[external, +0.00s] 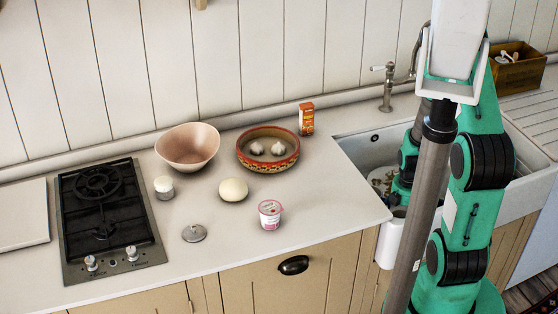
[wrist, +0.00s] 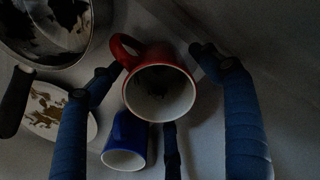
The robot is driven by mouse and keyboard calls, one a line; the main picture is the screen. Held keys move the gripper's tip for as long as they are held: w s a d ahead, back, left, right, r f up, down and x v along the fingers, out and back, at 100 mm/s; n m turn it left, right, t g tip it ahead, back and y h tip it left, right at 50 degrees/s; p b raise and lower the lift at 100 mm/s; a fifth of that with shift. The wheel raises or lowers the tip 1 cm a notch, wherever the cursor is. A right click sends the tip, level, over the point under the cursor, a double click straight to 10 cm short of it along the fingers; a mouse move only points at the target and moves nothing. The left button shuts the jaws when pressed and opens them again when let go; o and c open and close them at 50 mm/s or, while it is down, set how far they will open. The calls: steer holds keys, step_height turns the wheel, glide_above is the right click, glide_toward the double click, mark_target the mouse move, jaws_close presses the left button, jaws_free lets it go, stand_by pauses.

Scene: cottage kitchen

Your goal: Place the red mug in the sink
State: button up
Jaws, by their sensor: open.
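The red mug (wrist: 161,92), white inside, shows in the wrist view with its open mouth toward the camera and its handle at upper left. A gap shows between the mug and the right finger. The white sink (external: 362,148) is at the right in the external view. My arm reaches into it and hides my gripper and the mug there.
In the wrist view, a blue mug (wrist: 125,143) lies just below the red one, a patterned plate (wrist: 60,118) at left, and a metal pan (wrist: 45,45) at upper left. The tap (external: 387,88) stands behind the sink. A yogurt cup (external: 270,215) stands on the counter.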

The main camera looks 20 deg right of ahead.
step_height(320, 180, up, 13)
steer(key=p, duration=0.4)
stand_by(0.4)
steer(key=shift+r, duration=0.1)
stand_by(0.4)
steer(key=s+a+r+m+t, duration=0.15)
steer(key=a+r+m, duration=0.25)
steer(key=r, duration=0.8)
steer(key=w+a+r+m+t, duration=0.15)
steer(key=a+r+m, duration=0.25)
steer(key=r, duration=0.7)
steer(key=s+a+r+m+t, duration=0.1)
steer(key=s+a+r+m, duration=0.2)
steer(key=s+r, duration=0.3)
steer(key=s+a+r+m+t, duration=0.1)
steer(key=s+a+r+m, duration=0.2)
steer(key=s+r+m, duration=0.2)
step_height(320, 180, up, 3)
steer(key=shift+s+r+t, duration=0.1)
steer(key=shift+s+t, duration=0.2)
steer(key=shift+s, duration=0.15)
